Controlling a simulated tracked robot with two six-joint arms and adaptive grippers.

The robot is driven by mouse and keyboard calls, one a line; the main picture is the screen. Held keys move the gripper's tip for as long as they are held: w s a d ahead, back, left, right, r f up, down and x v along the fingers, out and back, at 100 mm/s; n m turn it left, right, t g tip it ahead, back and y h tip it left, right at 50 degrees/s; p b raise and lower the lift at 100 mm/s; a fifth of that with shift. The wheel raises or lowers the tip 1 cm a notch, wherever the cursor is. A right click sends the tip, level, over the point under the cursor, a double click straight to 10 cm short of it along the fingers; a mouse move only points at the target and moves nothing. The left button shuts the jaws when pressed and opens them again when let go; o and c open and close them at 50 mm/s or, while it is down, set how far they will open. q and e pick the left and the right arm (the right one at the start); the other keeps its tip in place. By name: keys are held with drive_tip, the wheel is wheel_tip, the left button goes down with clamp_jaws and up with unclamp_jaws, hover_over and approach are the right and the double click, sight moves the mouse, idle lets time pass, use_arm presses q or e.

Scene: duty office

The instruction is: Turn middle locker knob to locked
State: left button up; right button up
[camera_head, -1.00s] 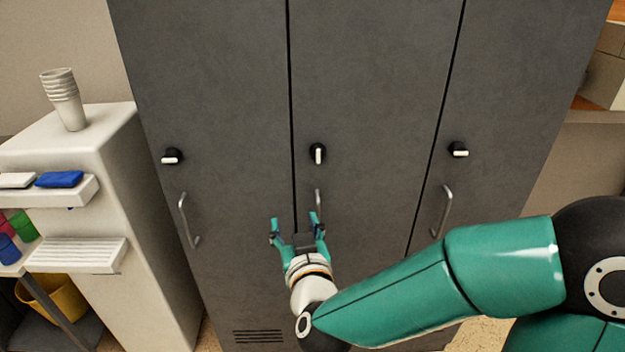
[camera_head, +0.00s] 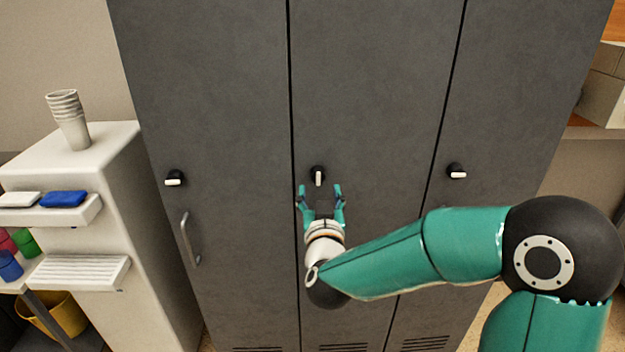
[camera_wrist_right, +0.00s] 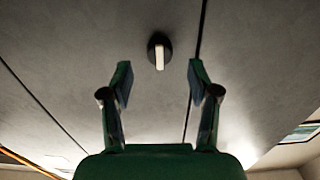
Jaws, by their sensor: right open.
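The middle locker knob (camera_head: 318,176) is black with a white pointer bar that stands upright. It is on the grey middle locker door (camera_head: 370,90). My right gripper (camera_head: 320,188) is open just below the knob, its two fingers pointing up at the door. In the right wrist view the knob (camera_wrist_right: 159,51) shows ahead of the open fingers (camera_wrist_right: 160,75), roughly centred between them, with nothing held. The middle door's handle is hidden behind my right gripper and arm. My left gripper is not in view.
The left knob (camera_head: 175,178) and right knob (camera_head: 457,171) have white bars lying level. A bar handle (camera_head: 188,238) is on the left door. A white water dispenser (camera_head: 75,170) with stacked cups (camera_head: 68,120) stands at the left. The doors above the knobs are clear.

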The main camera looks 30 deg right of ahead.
sight(318, 181)
drive_tip(key=x, duration=0.5)
drive_tip(key=shift+w+p, duration=0.1)
drive_tip(key=shift+p, duration=0.25)
